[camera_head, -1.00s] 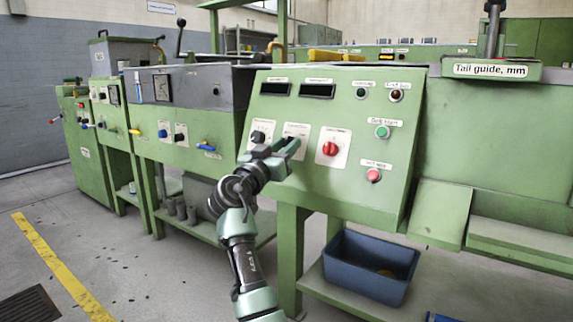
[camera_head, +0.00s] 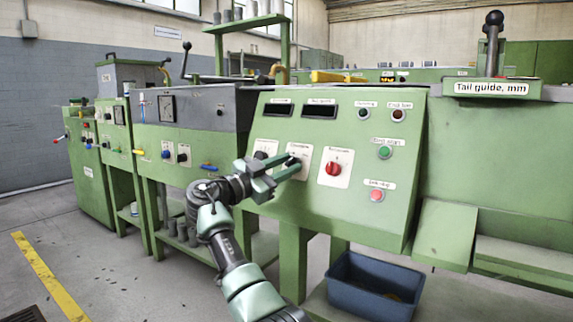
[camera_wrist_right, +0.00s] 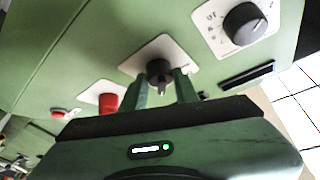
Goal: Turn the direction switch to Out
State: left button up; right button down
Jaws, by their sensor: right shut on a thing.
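The green control panel (camera_head: 375,210) faces me. Its middle white plate (camera_head: 303,151) carries a small black switch, mostly hidden by my fingers in the head view. In the right wrist view this black switch (camera_wrist_right: 159,69) sits between my fingertips. My right gripper (camera_head: 292,168), also in the right wrist view (camera_wrist_right: 161,88), is shut on the black switch. The lettering on this plate is too small to read, so I cannot tell which position the switch points to. My left gripper is not in view.
Close by are a black dial knob (camera_wrist_right: 243,24) and a red switch (camera_head: 333,168). Green (camera_head: 384,152) and red (camera_head: 377,195) buttons sit further right. A blue bin (camera_head: 368,286) stands below the panel. The floor at front left is clear.

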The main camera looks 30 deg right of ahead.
jog(key=shift+f, duration=0.1)
dwell(0.3)
jog(key=c, duration=1.1)
grip_release()
jog(key=shift+o, duration=0.2)
